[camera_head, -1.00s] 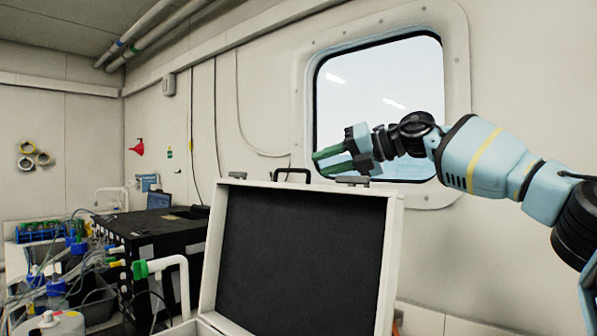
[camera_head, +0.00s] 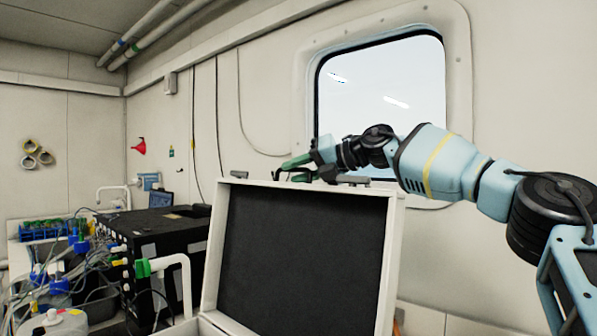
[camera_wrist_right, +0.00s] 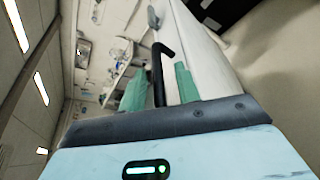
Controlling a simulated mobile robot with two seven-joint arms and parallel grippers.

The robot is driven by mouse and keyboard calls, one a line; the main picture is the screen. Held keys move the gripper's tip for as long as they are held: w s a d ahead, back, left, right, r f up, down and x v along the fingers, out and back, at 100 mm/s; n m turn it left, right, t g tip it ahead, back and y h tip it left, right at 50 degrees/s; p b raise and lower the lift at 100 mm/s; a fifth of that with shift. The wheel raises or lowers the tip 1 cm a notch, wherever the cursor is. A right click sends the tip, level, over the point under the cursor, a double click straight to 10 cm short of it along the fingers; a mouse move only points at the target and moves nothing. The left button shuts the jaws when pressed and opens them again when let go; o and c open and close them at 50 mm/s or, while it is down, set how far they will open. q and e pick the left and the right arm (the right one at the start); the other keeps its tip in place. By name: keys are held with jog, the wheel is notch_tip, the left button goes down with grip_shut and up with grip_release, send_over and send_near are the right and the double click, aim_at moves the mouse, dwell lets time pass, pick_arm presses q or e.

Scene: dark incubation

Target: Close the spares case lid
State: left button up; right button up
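The spares case lid (camera_head: 305,258) stands open and nearly upright, its dark lining facing me and its pale rim around it. A black handle (camera_head: 294,174) sits on its top edge, with a latch beside it. My right gripper (camera_head: 299,163) is at the top edge, by the handle and partly behind it. In the right wrist view its two green fingers (camera_wrist_right: 160,84) are apart, with the black handle (camera_wrist_right: 158,72) appearing between them. I cannot tell whether they touch it. Only a strip of the case base (camera_head: 208,325) shows. My left gripper is out of view.
A black equipment box (camera_head: 155,240) and a white rail (camera_head: 182,285) with a green fitting stand left of the case. Bottles, tubes and cables crowd the bench at far left. A window (camera_head: 385,100) is in the wall behind my right arm.

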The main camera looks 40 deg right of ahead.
grip_shut()
